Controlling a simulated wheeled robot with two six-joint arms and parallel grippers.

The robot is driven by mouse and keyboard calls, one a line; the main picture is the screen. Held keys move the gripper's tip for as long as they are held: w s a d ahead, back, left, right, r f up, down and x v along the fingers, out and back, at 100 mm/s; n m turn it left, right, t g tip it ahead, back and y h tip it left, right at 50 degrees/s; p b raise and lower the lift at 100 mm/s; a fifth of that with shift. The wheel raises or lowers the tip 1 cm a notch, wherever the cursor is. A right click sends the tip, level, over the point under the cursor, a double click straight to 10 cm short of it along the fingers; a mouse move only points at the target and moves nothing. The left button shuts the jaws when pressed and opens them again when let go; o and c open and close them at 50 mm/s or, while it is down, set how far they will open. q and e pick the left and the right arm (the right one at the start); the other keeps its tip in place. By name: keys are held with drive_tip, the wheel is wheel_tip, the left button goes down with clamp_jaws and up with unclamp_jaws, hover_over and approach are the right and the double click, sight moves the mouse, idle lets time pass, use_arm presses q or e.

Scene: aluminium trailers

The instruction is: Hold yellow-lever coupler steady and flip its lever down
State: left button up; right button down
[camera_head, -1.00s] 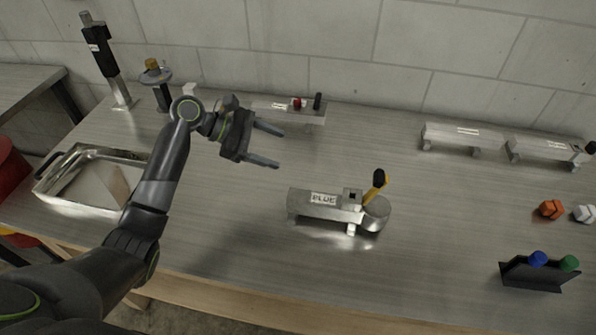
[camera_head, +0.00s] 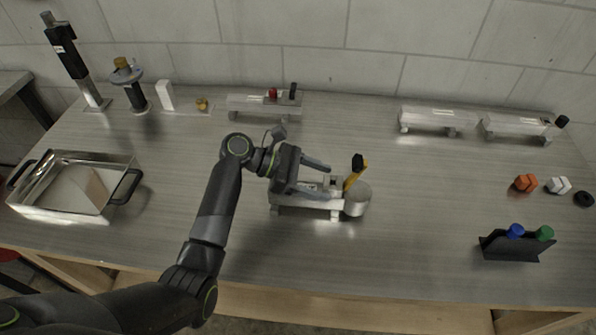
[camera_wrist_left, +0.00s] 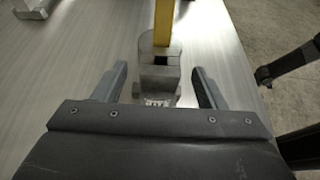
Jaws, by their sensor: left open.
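The yellow-lever coupler (camera_head: 290,212) is a silver trailer-like body with a round metal cylinder (camera_head: 357,200) at its right end. It stands at the middle of the bench. Its yellow lever (camera_head: 351,182) stands up, leaning slightly right, with a black tip. My left gripper (camera_head: 327,181) is open above the coupler, its fingers pointing right toward the lever. In the left wrist view the coupler's metal block (camera_wrist_left: 160,76) sits between the two open fingers, with a gap on each side. The lever (camera_wrist_left: 164,22) rises beyond it. My right gripper is not seen.
Similar silver trailers (camera_head: 437,119) stand along the back wall. A metal tray (camera_head: 112,160) with black handles is at left. Orange (camera_head: 525,183) and white (camera_head: 558,185) pieces and a black holder (camera_head: 512,247) with blue and green knobs are at right. The bench front is clear.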

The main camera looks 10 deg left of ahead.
sight(354, 202)
use_arm(q)
drive_tip(key=shift+x, duration=1.15)
clamp_jaws()
idle(0.5)
